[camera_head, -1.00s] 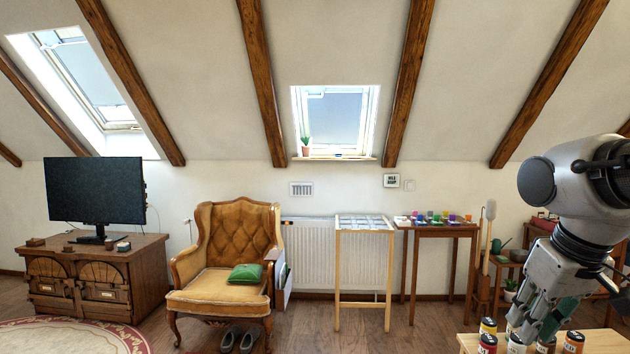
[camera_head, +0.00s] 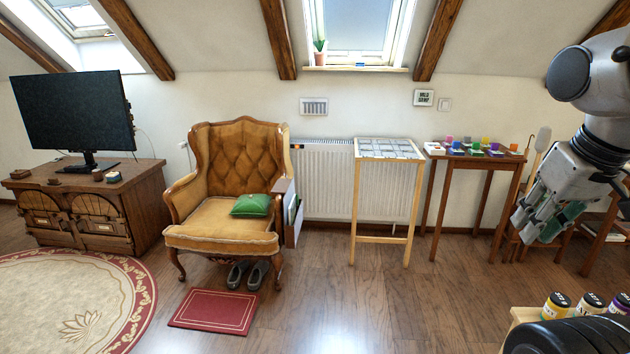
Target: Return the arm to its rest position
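My arm (camera_head: 597,120) hangs at the right edge of the view, its upper part cut off by the frame. My gripper (camera_head: 535,222) points down and to the left, in front of the small dark wooden table by the wall. The fingers appear close together, but I cannot tell whether they are open or shut. Nothing is clearly seen between them. Several small labelled jars (camera_head: 557,305) stand on a light wooden surface (camera_head: 524,315) below the gripper, and there is space between them and it.
An armchair (camera_head: 228,190) with a green cushion (camera_head: 252,205) stands at centre left, a red mat (camera_head: 214,311) before it. A narrow light table (camera_head: 391,155) and a dark table with colourful pots (camera_head: 478,222) stand by the wall. The middle floor (camera_head: 380,310) is clear.

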